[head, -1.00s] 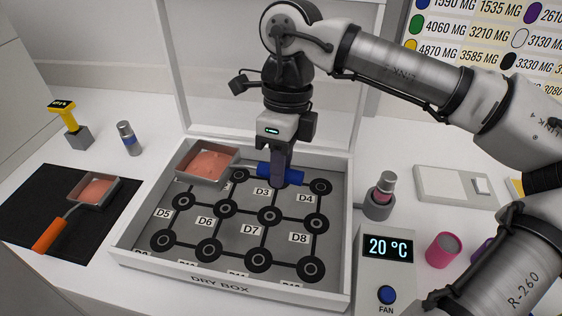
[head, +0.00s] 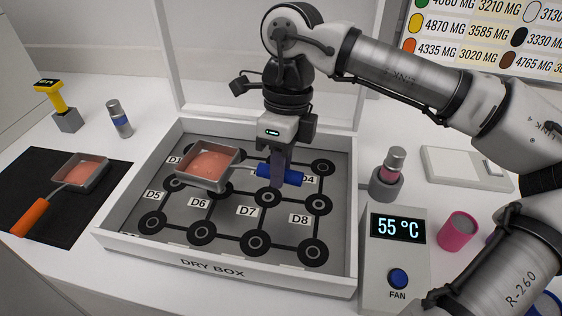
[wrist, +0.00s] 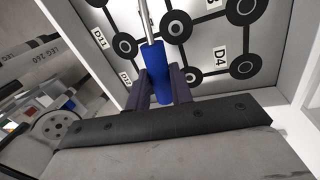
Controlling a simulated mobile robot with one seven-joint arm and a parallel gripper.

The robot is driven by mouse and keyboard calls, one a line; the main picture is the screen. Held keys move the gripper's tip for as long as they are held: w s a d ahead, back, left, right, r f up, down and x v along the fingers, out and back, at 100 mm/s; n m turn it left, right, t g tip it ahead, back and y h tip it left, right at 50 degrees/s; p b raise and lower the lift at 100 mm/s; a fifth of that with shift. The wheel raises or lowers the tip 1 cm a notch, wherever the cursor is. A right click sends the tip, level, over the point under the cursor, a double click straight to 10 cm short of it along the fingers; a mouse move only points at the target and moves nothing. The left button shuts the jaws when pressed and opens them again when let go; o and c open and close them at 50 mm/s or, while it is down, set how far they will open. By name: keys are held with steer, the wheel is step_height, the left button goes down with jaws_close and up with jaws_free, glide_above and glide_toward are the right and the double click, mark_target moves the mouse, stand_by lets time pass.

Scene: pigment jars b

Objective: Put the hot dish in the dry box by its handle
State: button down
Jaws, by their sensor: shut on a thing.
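My gripper (head: 275,190) is shut on the blue handle (head: 282,175) of a square metal dish (head: 209,166) with pinkish-orange contents. The dish sits to the left of my gripper, over the back left part of the dry box (head: 226,274). It looks level and seems raised above the box floor; I cannot tell the exact gap. In the wrist view the blue handle (wrist: 163,72) lies between my dark fingers, and its metal rod runs out of the top of the picture; the pan is out of that view. The box lid stands open behind.
A similar dish (head: 80,170) with an orange handle lies on a black mat (head: 80,220) at left. The box floor has several ringed, labelled spots, the front ones free. A fan unit (head: 396,262) reading 55 °C and a small bottle (head: 391,165) stand right of the box.

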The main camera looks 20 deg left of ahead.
steer(key=shift+f+b, duration=1.8)
steer(key=shift+f, duration=0.85)
steer(key=c, duration=1.2)
jaws_free()
steer(key=shift+o, duration=0.2)
steer(key=shift+r, duration=0.1)
steer(key=shift+r+p, duration=1.85)
steer(key=shift+r, duration=1.1)
